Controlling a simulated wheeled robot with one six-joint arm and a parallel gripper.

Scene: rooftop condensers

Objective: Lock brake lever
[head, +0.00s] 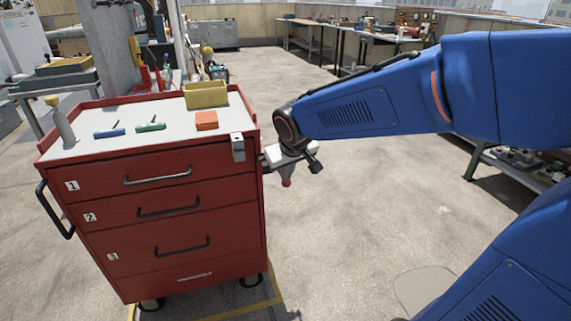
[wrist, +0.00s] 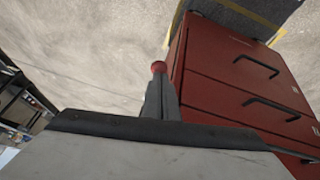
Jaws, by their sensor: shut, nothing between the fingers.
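A red tool cart (head: 180,215) stands at left in the head view, and its red body (wrist: 225,75) fills the right of the wrist view. A small red knob, which looks like the brake lever's end (head: 286,183), shows beside the cart's right side. In the wrist view the brake lever's red knob (wrist: 158,67) appears just past my fingertips. My gripper (wrist: 162,84) is shut and empty, pointing down beside the cart in the head view (head: 287,172). I cannot tell whether it touches the knob. The lever's shaft and pivot are hidden.
The cart top holds a yellow bin (head: 206,95), an orange block (head: 206,121), blue and green tools, and a grey bottle (head: 62,125). A metal latch (head: 237,147) sits at its front right corner. Concrete floor (head: 350,215) right of the cart is clear.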

